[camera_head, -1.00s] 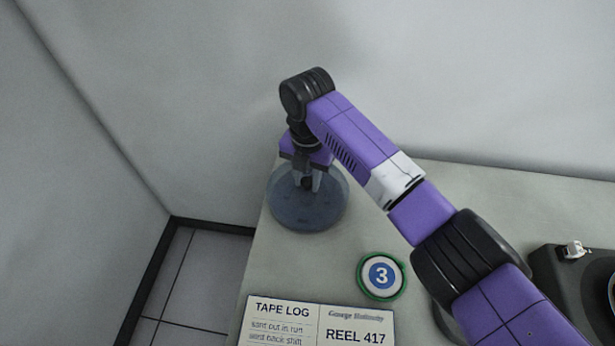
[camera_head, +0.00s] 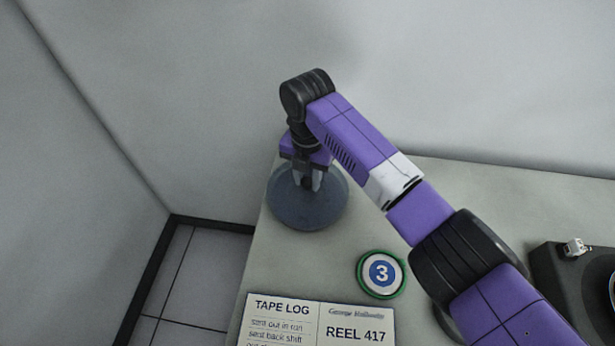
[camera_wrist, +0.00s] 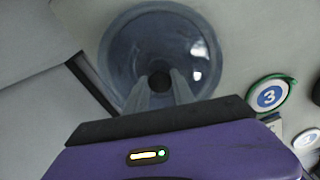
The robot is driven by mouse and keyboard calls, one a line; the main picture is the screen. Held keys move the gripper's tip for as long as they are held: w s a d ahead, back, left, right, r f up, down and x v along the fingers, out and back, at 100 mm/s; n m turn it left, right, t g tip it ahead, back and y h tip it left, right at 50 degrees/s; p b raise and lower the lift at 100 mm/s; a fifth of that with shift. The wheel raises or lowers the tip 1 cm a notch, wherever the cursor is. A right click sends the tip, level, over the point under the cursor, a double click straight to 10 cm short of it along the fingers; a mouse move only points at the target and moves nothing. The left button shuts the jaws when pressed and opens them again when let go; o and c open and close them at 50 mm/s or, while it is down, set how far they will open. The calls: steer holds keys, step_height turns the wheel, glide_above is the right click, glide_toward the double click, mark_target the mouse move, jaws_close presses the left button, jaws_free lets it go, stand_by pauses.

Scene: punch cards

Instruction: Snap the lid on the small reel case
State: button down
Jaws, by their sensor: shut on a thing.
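A round, translucent blue-grey lid (camera_head: 327,210) lies near the table's far left corner, at the left edge. It also shows in the wrist view (camera_wrist: 205,45), roughly level over the table. My gripper (camera_head: 309,188) points straight down at the middle of the lid. In the wrist view my gripper (camera_wrist: 160,88) has its two fingers closed on the dark central knob (camera_wrist: 161,80) of the lid. The case cannot be told apart from the lid; any part under it is hidden or blended in. Whether the rim is seated all around cannot be told.
A green-rimmed round disc marked 3 (camera_head: 381,273) lies to the right on the table (camera_head: 440,190). A tape log (camera_head: 318,325) lies at the front. A dark machine (camera_head: 567,272) stands at the right. Walls rise behind, and the floor drops away at left.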

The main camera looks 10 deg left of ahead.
mark_target(307, 181)
steer(key=shift+f+b, duration=0.55)
steer(key=shift+f, duration=0.3)
steer(key=c, duration=1)
jaws_free()
steer(key=shift+c, duration=1)
steer(key=shift+r+p, duration=2.85)
steer(key=shift+r, duration=0.75)
